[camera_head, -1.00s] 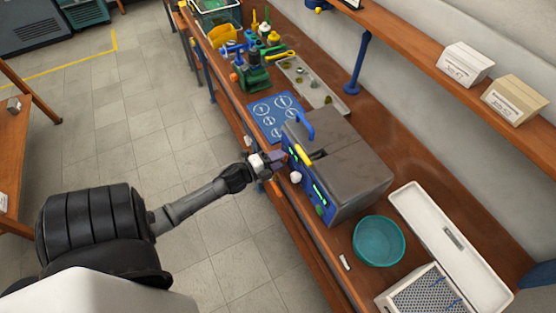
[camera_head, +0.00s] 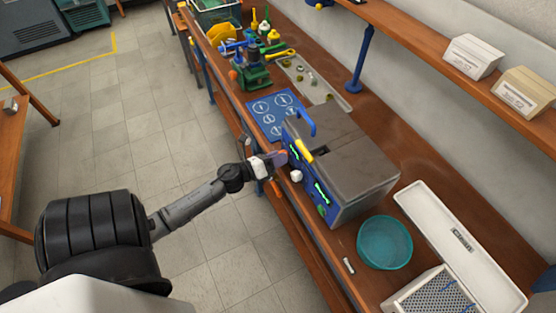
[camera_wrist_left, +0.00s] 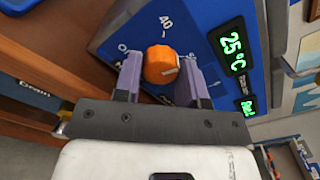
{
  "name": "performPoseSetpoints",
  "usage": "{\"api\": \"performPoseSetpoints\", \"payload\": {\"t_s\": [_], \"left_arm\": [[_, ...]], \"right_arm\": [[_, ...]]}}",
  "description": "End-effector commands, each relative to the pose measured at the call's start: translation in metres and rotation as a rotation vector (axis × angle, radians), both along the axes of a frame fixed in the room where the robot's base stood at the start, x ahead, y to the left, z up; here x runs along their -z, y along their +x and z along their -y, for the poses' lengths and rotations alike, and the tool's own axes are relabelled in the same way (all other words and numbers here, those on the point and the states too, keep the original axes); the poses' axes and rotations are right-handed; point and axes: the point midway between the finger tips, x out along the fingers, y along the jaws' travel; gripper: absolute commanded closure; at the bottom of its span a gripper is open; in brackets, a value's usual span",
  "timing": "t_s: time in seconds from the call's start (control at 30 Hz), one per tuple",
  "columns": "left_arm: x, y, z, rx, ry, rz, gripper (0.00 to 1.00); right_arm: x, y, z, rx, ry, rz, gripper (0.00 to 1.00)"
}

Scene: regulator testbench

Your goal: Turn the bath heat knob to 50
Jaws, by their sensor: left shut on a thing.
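The bath is a grey box (camera_head: 355,165) with a blue front panel on the bench. Its orange heat knob (camera_wrist_left: 160,66) shows in the left wrist view, with a white mark on its face and scale marks around it, "40" among them. A green display (camera_wrist_left: 233,52) beside it reads 25 °C. My left gripper (camera_wrist_left: 160,82) has its purple fingers on either side of the knob and is shut on it. In the head view my left gripper (camera_head: 279,159) is at the front panel and the knob is mostly hidden. My right gripper is not in view.
A teal bowl (camera_head: 385,242) and a long white tray (camera_head: 425,215) stand to the right. A blue mat (camera_head: 268,107) lies to the left. Floor in front of the bench is clear.

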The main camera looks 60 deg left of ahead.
Motion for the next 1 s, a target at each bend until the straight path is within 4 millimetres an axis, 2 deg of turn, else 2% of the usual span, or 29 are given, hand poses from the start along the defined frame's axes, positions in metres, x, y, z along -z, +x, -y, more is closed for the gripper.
{"api": "performPoseSetpoints", "payload": {"t_s": [0.1, 0.5, 1.0], "left_arm": [[0.003, 0.000, 0.000, 0.000, 0.109, 0.000, 0.86], [0.002, 0.000, 0.000, 0.000, 0.404, 0.002, 0.86], [0.001, 0.000, -0.001, 0.000, 0.541, 0.001, 0.86]], "right_arm": [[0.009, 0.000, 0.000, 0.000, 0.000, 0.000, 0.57], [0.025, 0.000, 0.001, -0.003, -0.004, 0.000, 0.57], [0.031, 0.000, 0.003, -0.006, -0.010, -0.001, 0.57]]}}
